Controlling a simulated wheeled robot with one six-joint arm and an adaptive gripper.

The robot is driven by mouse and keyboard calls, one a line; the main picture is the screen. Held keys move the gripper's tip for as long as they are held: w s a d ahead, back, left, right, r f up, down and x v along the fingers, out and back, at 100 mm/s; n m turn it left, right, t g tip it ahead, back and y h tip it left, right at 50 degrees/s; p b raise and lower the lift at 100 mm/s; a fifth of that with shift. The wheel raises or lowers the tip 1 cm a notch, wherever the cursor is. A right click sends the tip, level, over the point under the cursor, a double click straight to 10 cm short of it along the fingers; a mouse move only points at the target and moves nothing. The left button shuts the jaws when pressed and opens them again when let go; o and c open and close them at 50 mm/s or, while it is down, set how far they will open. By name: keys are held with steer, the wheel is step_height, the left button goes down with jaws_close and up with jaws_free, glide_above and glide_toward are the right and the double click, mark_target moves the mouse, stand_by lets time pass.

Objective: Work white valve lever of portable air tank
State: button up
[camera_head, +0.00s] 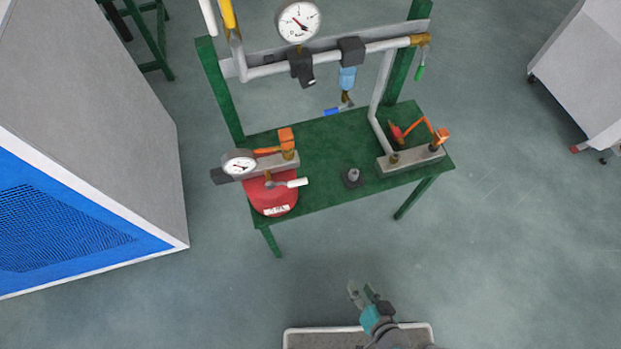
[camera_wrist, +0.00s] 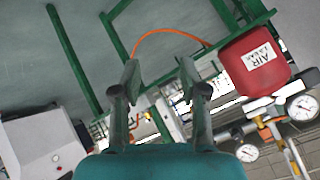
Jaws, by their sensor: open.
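The portable air tank (camera_head: 273,199) is red and sits at the left front of the green table. Its white valve lever (camera_head: 297,183) sticks out to the right above the tank's top. My gripper (camera_head: 362,290) is open and empty, over the floor in front of the table and well apart from the tank. In the wrist view its two fingers (camera_wrist: 168,80) stand apart with nothing between them.
The green table (camera_head: 325,190) carries a pipe frame with a gauge (camera_head: 299,21), a small gauge (camera_head: 239,162) beside the tank, and a block with orange-handled fittings (camera_head: 410,158) at the right. A large grey-blue cabinet (camera_head: 90,150) stands at left. The floor before the table is clear.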

steer(key=w+a+f+g+y, duration=0.1)
steer(key=w+a+f+y, duration=0.2)
steer(key=w+a, duration=0.15)
steer(key=n+g+y, duration=0.6)
steer(key=n+y, duration=0.3)
steer(key=y, duration=0.5)
glide_toward(297, 181)
steer(key=x, duration=0.6)
steer(key=f+x, duration=0.1)
steer(key=x, duration=0.2)
steer(key=shift+a+r, duration=0.15)
steer(key=shift+a, duration=0.35)
jaws_close()
